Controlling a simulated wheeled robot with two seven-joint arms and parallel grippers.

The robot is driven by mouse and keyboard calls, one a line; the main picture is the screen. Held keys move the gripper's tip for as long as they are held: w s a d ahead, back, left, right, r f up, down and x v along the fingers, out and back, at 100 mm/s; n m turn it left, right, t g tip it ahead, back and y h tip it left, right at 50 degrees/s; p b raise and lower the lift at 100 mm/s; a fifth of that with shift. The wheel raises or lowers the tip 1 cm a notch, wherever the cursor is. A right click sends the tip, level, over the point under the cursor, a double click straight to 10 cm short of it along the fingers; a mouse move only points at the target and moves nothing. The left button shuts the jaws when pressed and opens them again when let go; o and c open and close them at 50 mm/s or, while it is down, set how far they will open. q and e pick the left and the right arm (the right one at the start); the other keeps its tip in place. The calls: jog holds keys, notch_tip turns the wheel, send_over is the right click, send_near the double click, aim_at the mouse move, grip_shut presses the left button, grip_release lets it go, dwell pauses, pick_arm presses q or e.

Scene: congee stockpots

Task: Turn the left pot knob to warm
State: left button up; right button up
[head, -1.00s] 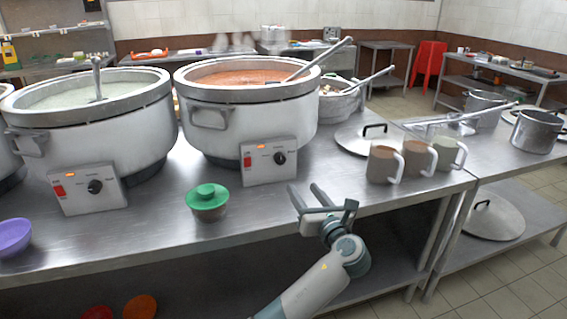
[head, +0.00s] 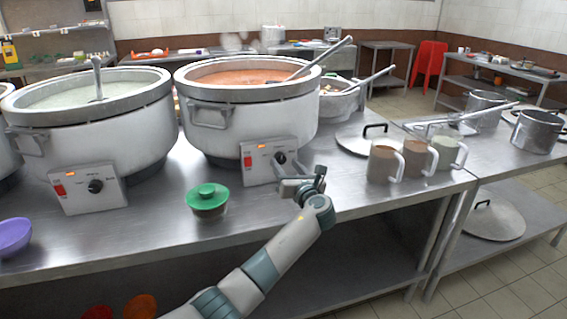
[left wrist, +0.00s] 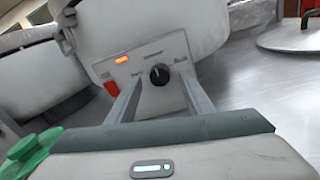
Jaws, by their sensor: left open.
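The left white pot (head: 145,130) holds pale congee. Its panel has a black knob (head: 95,186) and a red switch. The middle pot (head: 250,125) holds reddish-orange food. Its front panel (head: 255,170) has another black knob (head: 281,158), a red switch and an orange light. My left gripper (head: 292,174) is open in front of this middle pot's panel. In the left wrist view the middle pot's knob (left wrist: 159,74) shows between the two spread finger tips, with space on both sides. I cannot tell whether the fingers reach around it. My right gripper is not in view.
A green-lidded bowl (head: 207,198) stands left of my gripper on the steel counter (head: 160,225). A purple bowl (head: 14,236) is at the left edge. Several mugs (head: 383,163) and a loose lid (head: 366,139) are to the right.

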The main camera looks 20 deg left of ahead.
aim_at(280, 158)
pick_arm(q)
jog(key=shift+x, duration=1.3)
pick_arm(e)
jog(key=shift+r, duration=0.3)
pick_arm(q)
jog(key=c, duration=1)
jog(key=shift+c, duration=0.2)
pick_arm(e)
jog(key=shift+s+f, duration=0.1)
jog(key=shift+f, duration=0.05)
